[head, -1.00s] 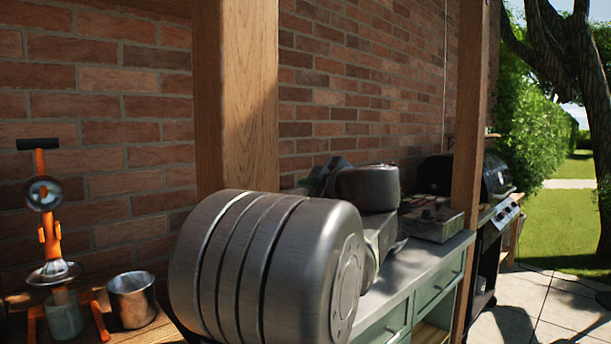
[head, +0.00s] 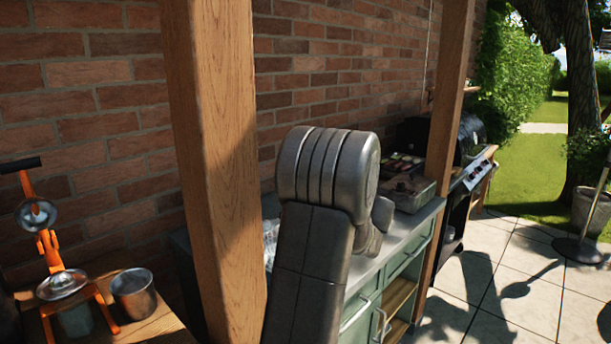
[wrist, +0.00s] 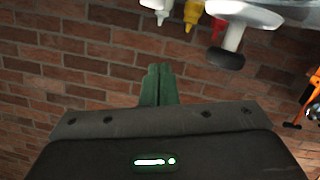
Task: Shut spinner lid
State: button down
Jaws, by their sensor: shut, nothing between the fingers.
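The wrist view is upside down. A pale round piece with a white stem (wrist: 233,36) and a dark knob shows at its top right and looks like the spinner lid; most of it is cut off. I cannot tell how far open it is. My gripper (wrist: 158,70) has its green fingers together, empty, and apart from that piece. In the head view a clear, glassy thing (head: 270,240) shows between the wooden post and my arm. It may be part of the spinner; my arm hides the rest, and my fingers too.
Squeeze bottles (wrist: 193,14) stand beside the lid piece. An orange press (head: 48,245) and a metal cup (head: 134,293) stand on the left wooden table. A wooden post (head: 212,150) rises before the green cabinet (head: 405,262).

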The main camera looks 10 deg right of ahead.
jog(key=f+p, duration=0.1)
jog(key=d+f+m+p, duration=0.1)
jog(key=w+f+p, duration=0.1)
jog(key=shift+d+m+y, duration=0.2)
jog(key=shift+m+y, duration=0.1)
jog(key=shift+m, duration=0.1)
jog(key=shift+d+f+m+p, duration=0.2)
jog(key=shift+f+m+p, duration=0.2)
jog(key=shift+f+p, duration=0.55)
jog(key=shift+f, duration=0.2)
